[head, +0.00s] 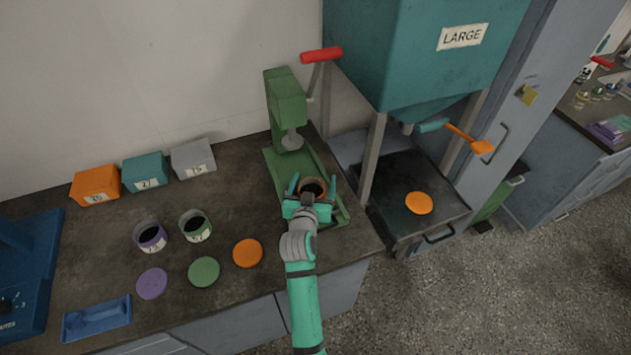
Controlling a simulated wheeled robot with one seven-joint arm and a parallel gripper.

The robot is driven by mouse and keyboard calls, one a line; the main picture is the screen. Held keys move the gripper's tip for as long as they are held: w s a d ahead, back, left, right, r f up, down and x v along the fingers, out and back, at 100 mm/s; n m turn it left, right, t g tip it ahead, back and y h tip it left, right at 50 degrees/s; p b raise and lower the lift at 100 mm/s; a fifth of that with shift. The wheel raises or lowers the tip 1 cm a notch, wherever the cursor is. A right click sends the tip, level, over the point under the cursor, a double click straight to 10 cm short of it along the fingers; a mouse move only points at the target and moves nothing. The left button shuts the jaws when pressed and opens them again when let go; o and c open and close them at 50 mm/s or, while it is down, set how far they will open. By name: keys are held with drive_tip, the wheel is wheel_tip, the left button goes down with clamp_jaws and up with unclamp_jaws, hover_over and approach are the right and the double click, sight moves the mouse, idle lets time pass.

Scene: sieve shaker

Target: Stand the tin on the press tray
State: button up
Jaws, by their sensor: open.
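The tin (314,182) is open-topped, with an orange-brown rim and a dark inside. It is upright over the front part of the green press tray (278,168). My gripper (312,186) is open, with one finger on each side of the tin. Its palm and wrist hide the tin's near side and base, so I cannot tell for sure whether it rests on the tray. The green press (286,98) stands behind, with its grey ram above the tray's back part and a red-handled lever (321,55) raised.
A purple-labelled tin (150,237) and a green-labelled tin (195,227) stand left on the bench. Purple, green and orange lids (248,253) lie in front of them. Labelled boxes (145,172) line the wall. A teal LARGE hopper (420,50) stands right of the press.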

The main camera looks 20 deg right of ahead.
drive_tip(key=shift+a, duration=0.25)
drive_tip(key=v, duration=1.2)
drive_tip(key=shift+d+r, duration=0.1)
drive_tip(key=shift+d, duration=0.05)
drive_tip(key=shift+w, duration=0.1)
drive_tip(key=shift+a, duration=0.2)
